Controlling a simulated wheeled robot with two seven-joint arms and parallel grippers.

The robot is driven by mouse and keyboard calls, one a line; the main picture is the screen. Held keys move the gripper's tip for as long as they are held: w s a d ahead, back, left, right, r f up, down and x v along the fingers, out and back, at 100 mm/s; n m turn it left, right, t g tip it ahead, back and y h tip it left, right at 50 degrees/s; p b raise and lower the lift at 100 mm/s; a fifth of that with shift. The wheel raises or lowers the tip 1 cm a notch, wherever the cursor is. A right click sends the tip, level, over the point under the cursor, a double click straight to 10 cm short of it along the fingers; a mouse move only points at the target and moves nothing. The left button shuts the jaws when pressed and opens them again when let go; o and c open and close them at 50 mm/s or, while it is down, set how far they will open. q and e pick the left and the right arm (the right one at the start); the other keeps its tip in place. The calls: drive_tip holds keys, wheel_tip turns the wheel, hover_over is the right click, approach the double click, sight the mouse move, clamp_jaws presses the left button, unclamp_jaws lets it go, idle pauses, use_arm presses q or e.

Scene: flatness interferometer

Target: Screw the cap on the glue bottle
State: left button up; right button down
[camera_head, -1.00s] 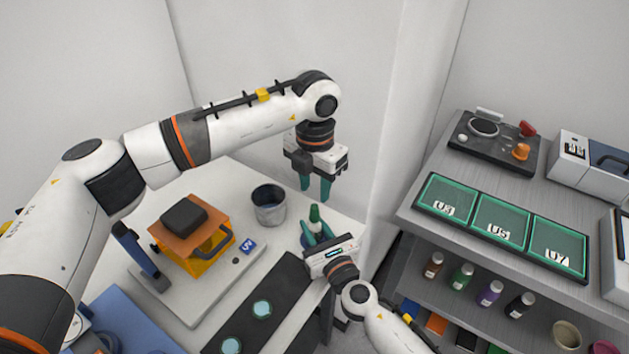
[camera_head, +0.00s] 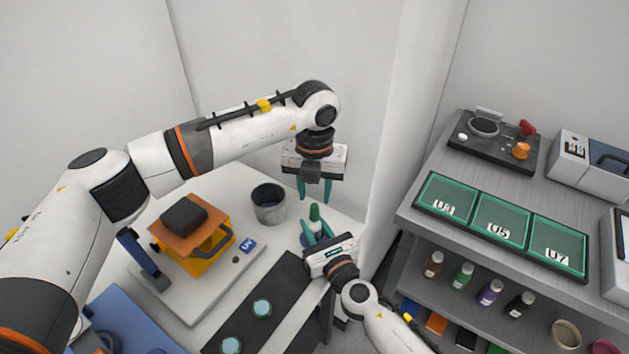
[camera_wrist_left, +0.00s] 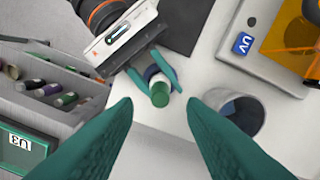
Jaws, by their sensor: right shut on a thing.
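The glue bottle (camera_wrist_left: 152,72) stands at the far end of the bench, with a green cap (camera_head: 315,212) on its top. The cap also shows in the left wrist view (camera_wrist_left: 160,95); how tightly it sits I cannot tell. My right gripper (camera_head: 313,234) is shut on the bottle from the side, its teal fingers around the body and hiding part of it. My left gripper (camera_head: 314,194) points down above the cap, open and empty. In the left wrist view its two fingers stand apart with the cap between and beyond them.
A grey cup (camera_head: 269,206) stands left of the bottle. An orange UV fixture (camera_head: 205,250) is on a pale base further left. A black strip (camera_head: 240,325) with pale discs lies in front. A shelf (camera_head: 420,222) with green trays and small bottles is at the right.

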sight(314, 205)
use_arm(q)
wheel_tip(314, 205, down, 6)
drive_tip(key=shift+r, duration=0.1)
idle(0.4)
clamp_jaws()
drive_tip(key=m, duration=1.2)
drive_tip(key=shift+o, duration=0.2)
unclamp_jaws()
